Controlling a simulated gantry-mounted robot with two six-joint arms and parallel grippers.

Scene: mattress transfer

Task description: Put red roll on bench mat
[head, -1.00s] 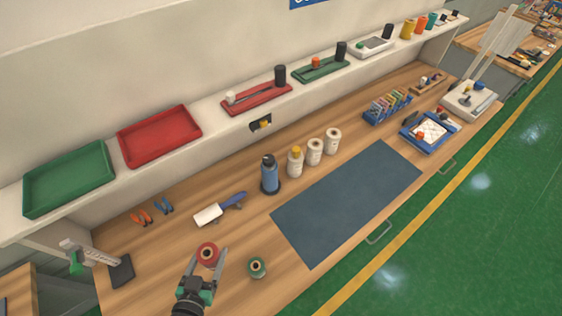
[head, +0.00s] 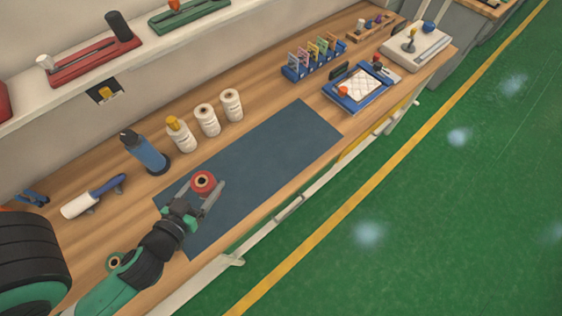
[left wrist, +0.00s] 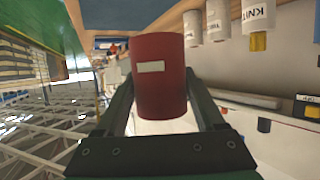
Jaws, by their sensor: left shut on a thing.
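The red roll (head: 203,182) is between the fingers of my left gripper (head: 205,190), which is shut on it. In the left wrist view the red roll (left wrist: 160,85) stands between both fingers, with a small pale label on its side. The dark blue bench mat (head: 270,150) lies flat on the wooden bench. In the head view the roll and gripper are over the mat's near-left part. I cannot tell whether the roll touches the mat. My right gripper is not in view.
Most of the mat is bare.

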